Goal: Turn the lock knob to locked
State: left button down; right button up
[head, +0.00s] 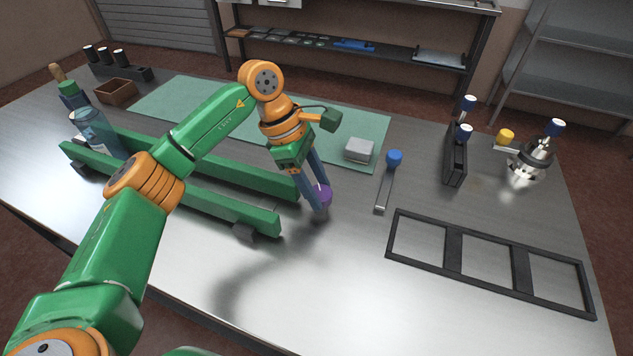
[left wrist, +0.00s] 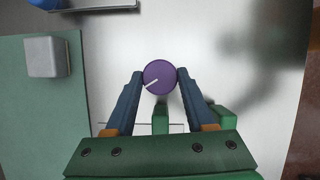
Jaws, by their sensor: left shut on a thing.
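The lock knob is a round purple knob (head: 323,194) at the right end of the green rails on the table. In the left wrist view the purple knob (left wrist: 159,78) shows a white pointer line running from its middle to the lower left. My left gripper (head: 319,200) is shut on the knob, one blue finger on each side of it. The fingers hide part of the knob in the head view. No locked or unlocked marks can be made out. My right gripper is not in view.
A grey block (head: 359,150) and a blue-knobbed lever (head: 394,158) are to the right. A black three-opening frame (head: 452,252) lies at the right front. The front middle is bare.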

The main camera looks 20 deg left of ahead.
pick_arm(q)
jog(key=m, duration=0.2)
jog(key=m+g+p, duration=0.1)
jog(key=m, duration=0.1)
jog(key=shift+w+r+g, duration=0.1)
jog(key=shift+w+g, duration=0.05)
jog(key=shift+g, duration=0.15)
jog(key=shift+m+g+y+p, duration=0.35)
jog(key=shift+m+p, duration=0.25)
jog(key=shift+m, duration=0.5)
jog(key=c, duration=0.5)
grip_release()
jog(key=shift+d, duration=0.1)
